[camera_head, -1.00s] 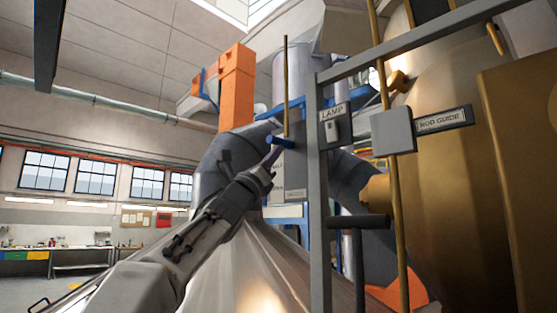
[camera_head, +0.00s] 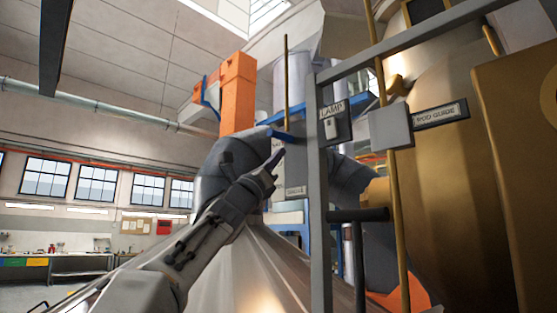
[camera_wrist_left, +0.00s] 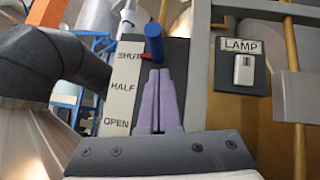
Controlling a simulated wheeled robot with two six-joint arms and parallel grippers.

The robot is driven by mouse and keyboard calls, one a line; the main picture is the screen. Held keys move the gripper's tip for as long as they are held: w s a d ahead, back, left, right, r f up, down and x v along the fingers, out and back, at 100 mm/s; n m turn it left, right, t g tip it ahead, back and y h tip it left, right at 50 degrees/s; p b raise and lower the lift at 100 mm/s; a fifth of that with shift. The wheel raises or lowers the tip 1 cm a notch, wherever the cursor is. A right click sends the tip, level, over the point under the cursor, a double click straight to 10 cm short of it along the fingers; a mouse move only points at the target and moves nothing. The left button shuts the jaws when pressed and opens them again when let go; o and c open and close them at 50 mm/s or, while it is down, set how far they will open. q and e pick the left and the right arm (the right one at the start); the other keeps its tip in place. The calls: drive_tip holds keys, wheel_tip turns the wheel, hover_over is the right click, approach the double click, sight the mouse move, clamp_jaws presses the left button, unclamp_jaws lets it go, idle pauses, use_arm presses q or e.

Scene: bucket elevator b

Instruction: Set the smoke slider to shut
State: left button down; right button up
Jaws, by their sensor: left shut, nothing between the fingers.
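The smoke slider has a dark plate with a white scale strip (camera_wrist_left: 117,85) marked SHUT, HALF and OPEN from top to bottom. Its blue handle (camera_wrist_left: 153,42) is near the top, and a red pointer (camera_wrist_left: 146,57) lies level with SHUT. In the head view the blue handle (camera_head: 281,135) sits at the foot of a thin brass rod. My left gripper (camera_head: 279,153) is shut and empty, just below the handle. In the left wrist view its purple fingers (camera_wrist_left: 160,72) point up at the handle's lower end; whether they touch cannot be told. My right gripper is not in view.
A LAMP switch (camera_wrist_left: 243,70) sits right of the slider. A grey upright post (camera_head: 318,190) and a ROD GUIDE block (camera_head: 391,126) stand to the right, before a large brass vessel (camera_head: 445,180). A grey elbow duct (camera_wrist_left: 55,58) is close on the left.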

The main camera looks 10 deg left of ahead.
use_arm(q)
drive_tip(key=b+v, duration=0.9)
drive_tip(key=v, duration=0.1)
drive_tip(key=shift+f, duration=0.5)
drive_tip(key=shift+w, duration=0.1)
